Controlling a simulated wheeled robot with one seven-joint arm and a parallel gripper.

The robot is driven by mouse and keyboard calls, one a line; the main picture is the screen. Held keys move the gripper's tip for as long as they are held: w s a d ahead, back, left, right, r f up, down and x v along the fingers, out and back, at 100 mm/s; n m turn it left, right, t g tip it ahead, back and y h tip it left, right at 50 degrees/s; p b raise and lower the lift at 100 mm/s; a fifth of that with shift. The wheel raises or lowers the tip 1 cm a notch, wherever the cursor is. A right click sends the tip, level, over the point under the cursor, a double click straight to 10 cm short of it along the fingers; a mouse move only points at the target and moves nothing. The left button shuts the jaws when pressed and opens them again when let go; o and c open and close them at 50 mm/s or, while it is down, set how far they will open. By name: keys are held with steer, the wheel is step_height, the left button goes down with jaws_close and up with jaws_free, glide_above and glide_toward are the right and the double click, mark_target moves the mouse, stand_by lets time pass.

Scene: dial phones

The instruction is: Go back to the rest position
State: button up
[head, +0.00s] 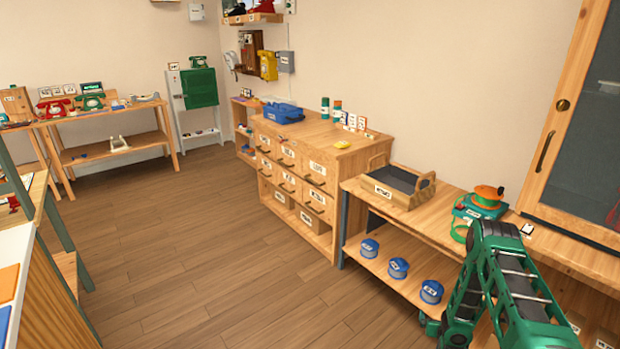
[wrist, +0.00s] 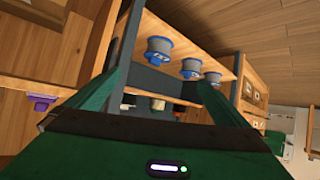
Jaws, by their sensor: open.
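My green arm (head: 500,285) is folded at the lower right of the head view, with its bend up near the bench edge. My gripper (wrist: 163,85) shows in the wrist view with its two green fingers spread apart. Nothing is seen between the fingers; they are empty. Beyond them, a low shelf with several blue-rimmed spools appears tilted in the picture. The gripper's tips cannot be made out clearly in the head view.
The bench (head: 440,207) at right holds a tray (head: 400,187) and a teal and orange phone (head: 484,203). Blue spools (head: 398,267) stand on its lower shelf. A drawer cabinet (head: 300,170) stands behind. The wooden floor (head: 190,240) in the middle is clear. A cabinet (head: 570,120) rises at right.

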steer(key=w+d+r+g, duration=0.1)
steer(key=d+r+g, duration=0.1)
steer(key=r, duration=0.8)
steer(key=w+d+r+g, duration=0.1)
steer(key=d+r, duration=0.1)
steer(key=r, duration=0.9)
steer(key=s+r+m+g, duration=0.1)
steer(key=s+r, duration=0.4)
steer(key=r, duration=0.3)
steer(key=s+r+g, duration=0.2)
steer(key=s+r, duration=0.2)
steer(key=r, duration=0.4)
steer(key=s+a+r+m+g+y, duration=0.1)
steer(key=s+a+r, duration=0.1)
steer(key=s+r, duration=0.6)
steer(key=s+a+r+m+g, duration=0.1)
steer(key=s+a+r+g, duration=0.1)
steer(key=s+r, duration=0.6)
steer(key=s+a+r+g+y, duration=0.1)
steer(key=s+a, duration=0.4)
steer(key=s, duration=0.7)
steer(key=s+a+r+g+y, duration=0.1)
steer(key=s+a, duration=0.4)
steer(key=s, duration=0.7)
steer(key=shift+r+y, duration=0.6)
steer(key=shift+r, duration=0.15)
steer(key=shift+w, duration=0.1)
steer(key=shift+w+f, duration=0.25)
steer(key=shift+w, duration=0.35)
